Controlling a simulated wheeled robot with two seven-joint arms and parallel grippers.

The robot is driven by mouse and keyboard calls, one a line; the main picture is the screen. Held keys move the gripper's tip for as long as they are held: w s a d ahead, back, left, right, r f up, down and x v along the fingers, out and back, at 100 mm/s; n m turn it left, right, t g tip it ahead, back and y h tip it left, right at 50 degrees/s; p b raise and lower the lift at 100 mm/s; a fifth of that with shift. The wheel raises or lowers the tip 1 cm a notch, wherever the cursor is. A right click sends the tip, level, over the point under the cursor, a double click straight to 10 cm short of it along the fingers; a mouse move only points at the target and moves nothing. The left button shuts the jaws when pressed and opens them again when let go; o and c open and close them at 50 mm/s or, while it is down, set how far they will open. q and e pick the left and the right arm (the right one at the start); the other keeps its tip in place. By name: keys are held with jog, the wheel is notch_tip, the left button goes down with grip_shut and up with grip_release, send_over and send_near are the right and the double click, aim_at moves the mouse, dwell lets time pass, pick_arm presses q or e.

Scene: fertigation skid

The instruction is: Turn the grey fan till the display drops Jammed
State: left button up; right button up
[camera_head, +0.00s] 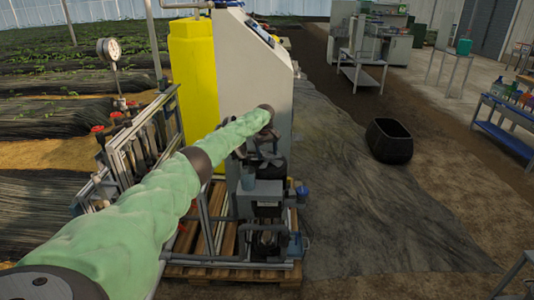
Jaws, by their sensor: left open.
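My left arm, in a green sleeve, reaches from the lower left to the front of the pale grey cabinet (240,75). My left gripper (262,160) is open, small and dark, just above the pump and motor unit (268,195) at the cabinet's foot. I cannot tell whether it touches anything. The grey fan is not clear; the gripper and dark parts around it crowd that spot. The display (259,31) is on the cabinet's sloping top, seen at a steep angle, and its text cannot be read. My right gripper is not in view.
The skid stands on a wooden pallet (225,272). A yellow tank (193,75) is behind my arm, and a pipe frame with red-topped valves (112,120) is to its left. A black tub (389,140) sits on the right floor.

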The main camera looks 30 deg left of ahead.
pick_arm(q)
jog(key=shift+f, duration=0.2)
jog(key=shift+c, duration=0.2)
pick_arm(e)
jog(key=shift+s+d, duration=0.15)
pick_arm(q)
jog(key=c, duration=0.9)
jog(key=shift+c, duration=0.2)
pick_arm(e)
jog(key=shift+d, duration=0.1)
pick_arm(q)
jog(key=shift+m, duration=0.3)
